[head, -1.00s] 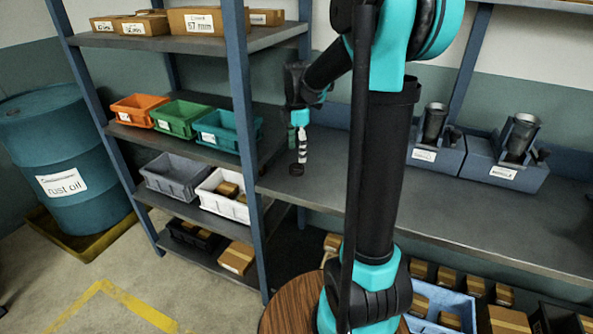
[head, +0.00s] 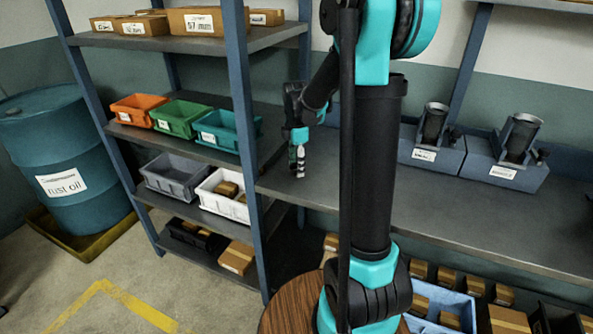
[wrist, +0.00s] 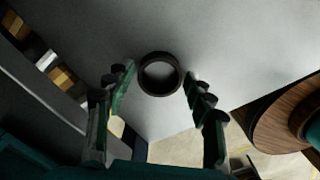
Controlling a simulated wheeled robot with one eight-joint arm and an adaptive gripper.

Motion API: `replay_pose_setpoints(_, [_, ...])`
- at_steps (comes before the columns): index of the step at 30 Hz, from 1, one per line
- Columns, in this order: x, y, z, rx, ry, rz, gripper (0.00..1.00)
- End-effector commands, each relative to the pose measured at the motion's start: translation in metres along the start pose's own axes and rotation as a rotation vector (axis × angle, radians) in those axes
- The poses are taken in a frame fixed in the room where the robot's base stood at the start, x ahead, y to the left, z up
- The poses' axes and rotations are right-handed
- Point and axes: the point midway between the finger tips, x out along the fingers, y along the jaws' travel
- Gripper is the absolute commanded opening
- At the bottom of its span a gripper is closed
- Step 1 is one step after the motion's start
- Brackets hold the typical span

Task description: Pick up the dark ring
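The dark ring (wrist: 160,93) lies flat on the grey shelf top (wrist: 235,40) in the wrist view. It is round with an open middle, and the grey surface shows through it. My gripper (wrist: 158,76) is open, with one finger to the left of the ring and one to the right. The fingertips flank the ring with a gap on each side, and nothing is held. In the head view my gripper (head: 297,165) is low over the left end of the shelf top (head: 440,215), and I cannot make out the ring there.
A blue upright (head: 240,110) and bins, including a teal bin (head: 228,131), stand left of my gripper. Two blue fixtures (head: 505,172) stand farther right on the shelf top. Bare surface lies between. A round wooden top (wrist: 280,120) shows at right in the wrist view.

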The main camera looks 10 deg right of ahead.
Motion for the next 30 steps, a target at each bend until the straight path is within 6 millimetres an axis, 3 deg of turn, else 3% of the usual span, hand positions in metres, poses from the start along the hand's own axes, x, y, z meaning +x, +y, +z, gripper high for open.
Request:
replay_pose_setpoints(1, [0.0,0.0,0.0,0.0,0.0,0.0,0.44])
replay_pose_setpoints(9, [0.0,0.0,0.0,0.0,0.0,0.0,0.12])
replay_pose_setpoints(22, [-0.01,0.0,0.0,0.0,0.0,0.0,0.12])
replay_pose_setpoints(26, [-0.027,0.0,0.0,0.0,0.0,0.0,0.12])
replay_pose_setpoints(30, [-0.06,-0.001,0.0,0.0,0.0,0.0,0.12])
